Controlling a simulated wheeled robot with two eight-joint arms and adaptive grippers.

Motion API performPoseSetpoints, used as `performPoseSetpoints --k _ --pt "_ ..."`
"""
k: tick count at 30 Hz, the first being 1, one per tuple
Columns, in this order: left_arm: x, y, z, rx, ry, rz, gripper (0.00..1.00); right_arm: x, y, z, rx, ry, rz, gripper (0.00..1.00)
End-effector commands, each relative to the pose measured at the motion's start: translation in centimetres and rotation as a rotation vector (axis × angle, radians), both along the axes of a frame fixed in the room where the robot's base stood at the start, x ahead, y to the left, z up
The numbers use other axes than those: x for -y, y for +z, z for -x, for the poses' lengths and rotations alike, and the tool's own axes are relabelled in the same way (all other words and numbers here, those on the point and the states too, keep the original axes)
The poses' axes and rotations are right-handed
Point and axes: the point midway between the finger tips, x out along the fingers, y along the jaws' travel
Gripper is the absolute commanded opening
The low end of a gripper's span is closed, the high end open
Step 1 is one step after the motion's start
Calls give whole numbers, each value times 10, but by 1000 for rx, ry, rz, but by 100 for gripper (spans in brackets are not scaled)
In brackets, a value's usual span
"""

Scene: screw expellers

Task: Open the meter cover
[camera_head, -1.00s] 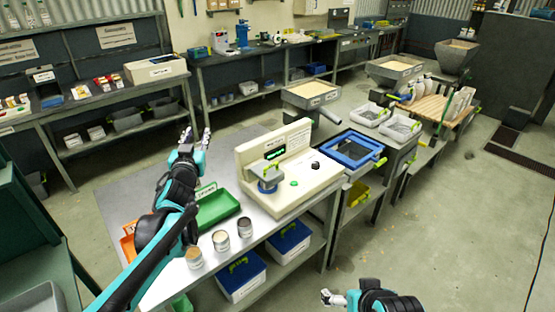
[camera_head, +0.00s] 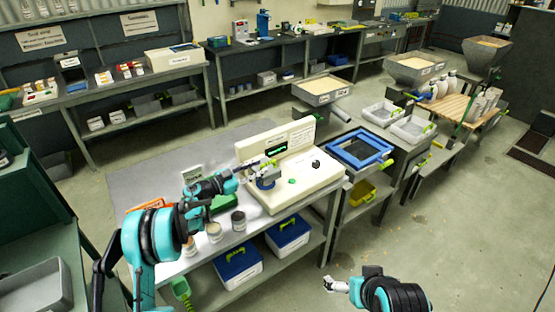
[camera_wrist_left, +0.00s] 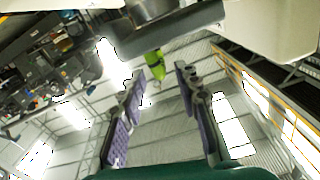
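The cream meter (camera_head: 300,178) stands on the metal table, with a lit green display and a blue-and-grey cup part (camera_head: 266,183) at its left front. My left gripper (camera_head: 258,168) is at this part, overlapping the cover area and hiding some of it. In the left wrist view the left gripper (camera_wrist_left: 158,88) is open, its two purple-padded fingers apart. A lime-green tab (camera_wrist_left: 155,63) under a grey, cover-like part (camera_wrist_left: 180,38) shows ahead between the fingertips; contact is not visible. My right gripper (camera_head: 331,285) is low at the bottom, away from the meter; its opening is unclear.
Small tins (camera_head: 238,220) and a green tray (camera_head: 222,203) lie by my left arm. Blue bins (camera_head: 238,266) sit on the shelf below. A blue-framed sieve (camera_head: 360,149) stands to the right. The floor at right is open.

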Motion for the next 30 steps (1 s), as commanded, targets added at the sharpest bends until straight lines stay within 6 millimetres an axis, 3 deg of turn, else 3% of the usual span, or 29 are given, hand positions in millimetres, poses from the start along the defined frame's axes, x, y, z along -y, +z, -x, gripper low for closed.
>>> performPoseSetpoints --k 5,15,27,28,30 --pt "12 -2 -7 -1 -4 0 32 0 -4 0 0 0 0 100" --pt "55 -2 -38 0 -3 0 32 0 -17 0 0 0 0 100" --pt "63 0 -46 0 -1 1 32 0 -19 0 0 0 0 100" --pt "63 0 -46 0 -1 1 30 0 -19 0 0 0 0 100" --pt "63 0 -46 0 -1 1 11 0 -19 0 0 0 0 100"
